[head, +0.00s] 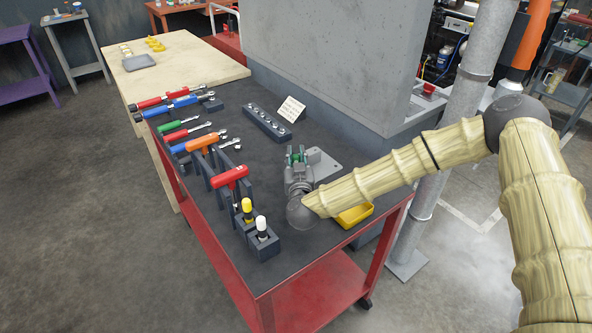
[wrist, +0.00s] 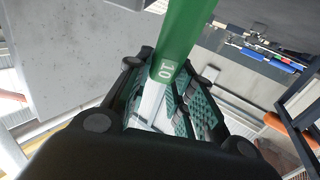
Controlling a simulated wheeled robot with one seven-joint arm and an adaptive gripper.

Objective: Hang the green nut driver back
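The green nut driver, marked "10", fills the middle of the wrist view (wrist: 175,45), its handle running up out of the frame. A pale shaft shows below the handle, between my fingers. My gripper (wrist: 163,95) has its padded fingers on either side of the driver and appears closed on it; the exact contact is partly hidden. In the head view my gripper (head: 295,160) is over the dark bench top, right of the tool stands. Dark stands along the front edge hold a yellow-topped driver (head: 247,210) and a white-topped driver (head: 262,229).
A red T-handle (head: 230,178) and an orange T-handle (head: 202,142) sit in stands nearby. A socket rail (head: 267,123) and a small card (head: 291,109) are behind. A yellow tray (head: 355,215) is below my arm.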

